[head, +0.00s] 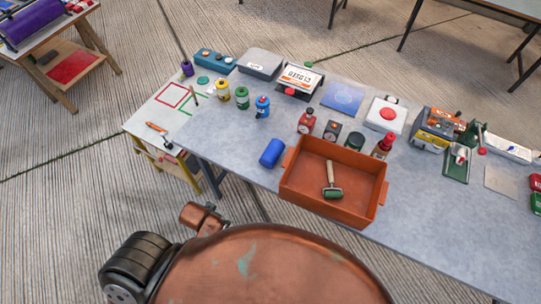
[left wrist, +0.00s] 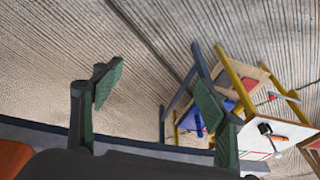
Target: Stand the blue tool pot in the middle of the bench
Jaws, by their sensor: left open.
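The blue tool pot (head: 272,153) is a plain blue cylinder that appears to lie on its side on the grey bench (head: 235,135). It is near the bench's front edge, just left of the orange tray. In the left wrist view my left gripper (left wrist: 158,92) is open, with its two green-padded fingers apart and nothing between them. Behind the fingers are the floor and a small wooden stand. I cannot make out the pot in that view. Neither gripper shows in the head view, and my right gripper is not seen.
Several jars, bottles and boxes stand along the bench's back half. Bare bench lies left of the pot.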

